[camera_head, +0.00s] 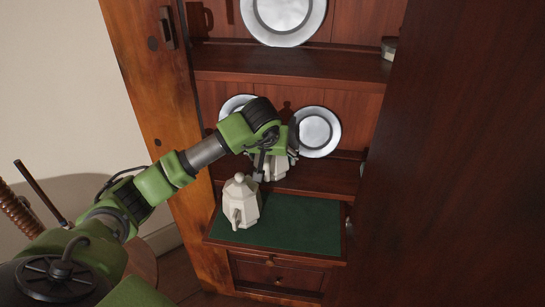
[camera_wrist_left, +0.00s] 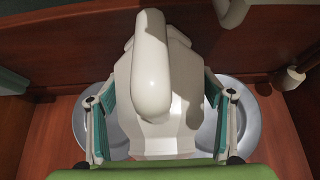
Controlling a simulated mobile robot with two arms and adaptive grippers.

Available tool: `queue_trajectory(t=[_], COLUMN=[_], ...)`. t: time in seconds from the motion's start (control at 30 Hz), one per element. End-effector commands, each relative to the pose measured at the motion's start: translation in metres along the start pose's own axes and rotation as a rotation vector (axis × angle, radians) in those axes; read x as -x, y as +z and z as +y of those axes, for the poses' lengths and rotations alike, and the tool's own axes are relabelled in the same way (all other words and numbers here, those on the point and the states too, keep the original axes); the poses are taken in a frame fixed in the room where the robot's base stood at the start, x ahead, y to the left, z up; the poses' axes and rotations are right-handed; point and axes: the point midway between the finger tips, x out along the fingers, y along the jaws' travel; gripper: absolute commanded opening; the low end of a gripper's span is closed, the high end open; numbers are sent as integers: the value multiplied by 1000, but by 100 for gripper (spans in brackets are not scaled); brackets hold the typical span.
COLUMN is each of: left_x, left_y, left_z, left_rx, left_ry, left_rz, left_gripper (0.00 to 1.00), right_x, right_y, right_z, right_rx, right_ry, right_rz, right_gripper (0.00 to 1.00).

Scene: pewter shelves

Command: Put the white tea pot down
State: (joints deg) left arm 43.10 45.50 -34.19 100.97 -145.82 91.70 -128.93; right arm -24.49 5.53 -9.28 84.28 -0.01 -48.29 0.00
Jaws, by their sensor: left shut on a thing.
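A white tea pot (camera_wrist_left: 152,70) fills the middle of the left wrist view, its rounded handle or spout toward the camera. My left gripper (camera_wrist_left: 160,125) is shut on it, one finger on each side. In the head view my left gripper (camera_head: 268,162) is at the middle shelf, and the held pot (camera_head: 278,168) is partly hidden by it. I cannot tell whether the pot's base touches the shelf board. A second white faceted tea pot (camera_head: 241,202) stands upright on the green surface in front and below. My right gripper is not in view.
The middle shelf (camera_head: 320,178) has bare wood right of the held pot. A larger plate (camera_head: 284,15) is above. The green surface (camera_head: 300,226) is clear right of the second pot. A dark door panel (camera_head: 450,180) fills the right.

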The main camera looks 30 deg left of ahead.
Motion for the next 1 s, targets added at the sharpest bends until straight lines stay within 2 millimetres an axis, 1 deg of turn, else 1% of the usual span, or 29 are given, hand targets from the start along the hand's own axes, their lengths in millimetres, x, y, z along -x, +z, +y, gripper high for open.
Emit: queue_trajectory(t=[0.07, 0.1, 0.13, 0.17, 0.6, 0.7, 0.77, 0.8, 1.0], left_x=[0, -1, -1, -1, 1, 17, 29, 38, 83], left_y=[-1, 1, 1, 1, -1, -3, -3, -3, -3], left_z=[0, 0, 0, 0, 0, 0, 0, 0, 0], left_rx=[1, 0, 0, 0, 0, -2, -2, -3, -2], left_ry=[1, 0, 0, 0, 0, 2, 0, 1, 1], left_rz=[5, 0, 0, 0, 0, 4, 5, 5, 5], left_gripper=[34, 78, 86, 90, 90, 90, 90, 90, 90], right_x=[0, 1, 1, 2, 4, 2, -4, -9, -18], right_y=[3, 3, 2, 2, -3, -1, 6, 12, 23], right_z=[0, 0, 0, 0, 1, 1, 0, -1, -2], right_rx=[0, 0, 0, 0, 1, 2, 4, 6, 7], right_ry=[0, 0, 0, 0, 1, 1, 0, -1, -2], right_rz=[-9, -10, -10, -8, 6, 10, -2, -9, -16], right_gripper=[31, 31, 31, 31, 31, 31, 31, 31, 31])
